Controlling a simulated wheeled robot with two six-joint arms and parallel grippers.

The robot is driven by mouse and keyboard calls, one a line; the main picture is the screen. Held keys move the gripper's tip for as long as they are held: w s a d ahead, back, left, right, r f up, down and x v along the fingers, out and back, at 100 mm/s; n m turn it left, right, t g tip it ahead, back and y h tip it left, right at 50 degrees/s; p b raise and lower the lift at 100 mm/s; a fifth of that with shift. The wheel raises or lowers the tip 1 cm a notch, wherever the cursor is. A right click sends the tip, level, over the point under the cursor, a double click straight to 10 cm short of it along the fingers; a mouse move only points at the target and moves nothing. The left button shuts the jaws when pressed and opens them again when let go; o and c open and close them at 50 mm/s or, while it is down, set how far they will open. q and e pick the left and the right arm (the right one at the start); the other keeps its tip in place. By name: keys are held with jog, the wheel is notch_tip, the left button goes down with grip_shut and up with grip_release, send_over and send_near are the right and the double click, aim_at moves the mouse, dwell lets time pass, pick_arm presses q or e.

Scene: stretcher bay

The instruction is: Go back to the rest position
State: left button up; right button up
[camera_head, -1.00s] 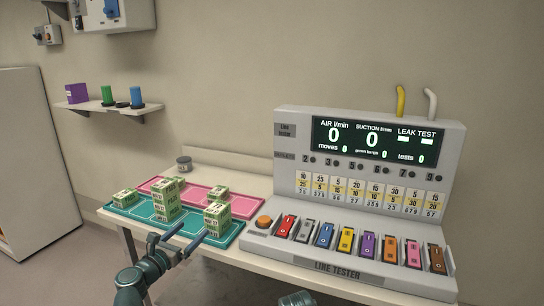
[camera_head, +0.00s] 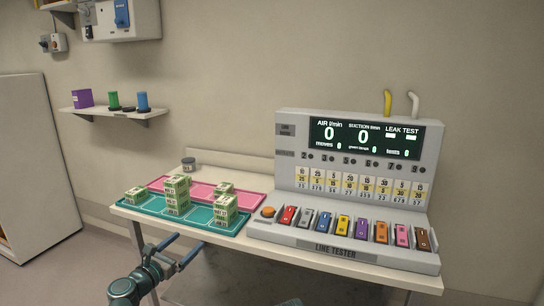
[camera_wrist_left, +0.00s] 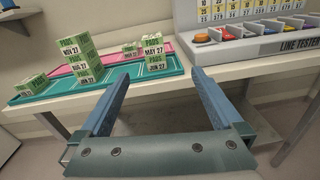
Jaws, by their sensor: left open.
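My left gripper (camera_head: 181,251) is open and empty, low in front of the table's front edge. In the left wrist view its two blue fingers (camera_wrist_left: 161,72) stand apart with nothing between them. Beyond it, stacked green and white boxes (camera_head: 176,195) stand on a teal tray (camera_head: 155,210), with shorter piles left and right. A pink tray (camera_head: 206,191) lies behind, with a box at its right end. My right gripper cannot be made out; only a small piece of what may be my right arm shows at the bottom edge.
The white line tester (camera_head: 357,246) with coloured switches fills the right of the table (camera_head: 270,248). A wall shelf (camera_head: 118,112) holds purple, green and blue items. Floor space is open in front of the table's left side.

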pick_arm(q)
jog(key=s+d+f+m+g, duration=0.45)
jog(key=d+f+m, duration=0.2)
jog(key=m, duration=0.25)
jog(key=s+d+f+m+g, duration=0.4)
jog(key=d+f+m+g, duration=0.15)
jog(key=f+m, duration=0.3)
jog(key=s+a+f+m+g+y, duration=0.3)
jog(key=s+f+m+g+y, duration=0.35)
jog(key=s+m, duration=0.6)
jog(key=s+d+r+m+y+p, duration=0.1)
jog(key=s+d+r+m+p, duration=0.2)
jog(key=d+r+p, duration=0.6)
jog(key=shift+s+d+r+m, duration=0.35)
jog(key=shift+d+m, duration=0.35)
jog(key=shift+d, duration=0.15)
